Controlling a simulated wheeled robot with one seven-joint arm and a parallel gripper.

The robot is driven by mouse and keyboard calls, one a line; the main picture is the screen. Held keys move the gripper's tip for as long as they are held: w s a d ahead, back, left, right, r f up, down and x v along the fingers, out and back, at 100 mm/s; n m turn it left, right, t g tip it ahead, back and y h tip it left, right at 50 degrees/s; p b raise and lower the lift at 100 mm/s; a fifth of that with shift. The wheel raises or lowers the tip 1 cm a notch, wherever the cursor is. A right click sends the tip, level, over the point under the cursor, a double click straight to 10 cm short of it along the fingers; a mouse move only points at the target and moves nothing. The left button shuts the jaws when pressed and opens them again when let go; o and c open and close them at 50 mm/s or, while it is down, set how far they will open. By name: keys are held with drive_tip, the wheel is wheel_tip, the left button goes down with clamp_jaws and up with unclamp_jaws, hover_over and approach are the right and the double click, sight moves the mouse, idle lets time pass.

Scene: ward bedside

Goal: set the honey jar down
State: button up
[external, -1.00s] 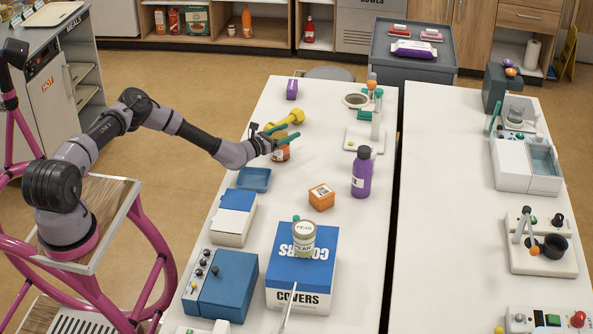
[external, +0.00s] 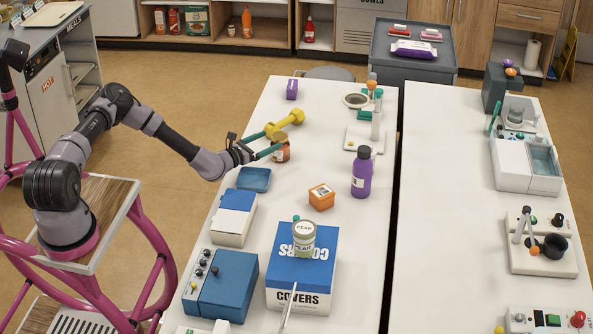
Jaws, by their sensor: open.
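The honey jar (external: 283,155), a small amber jar with an orange label, stands upright on the left white table. My gripper (external: 274,139) is open, its teal fingers pointing right toward the jar. One fingertip overlaps the top of the jar in this view; I cannot tell whether it touches. The jar's upper part is partly hidden by that finger.
A yellow dumbbell-shaped thing (external: 285,124) lies just behind the fingers. Bare tabletop lies right of the jar.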

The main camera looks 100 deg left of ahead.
drive_tip(key=shift+v, duration=1.6)
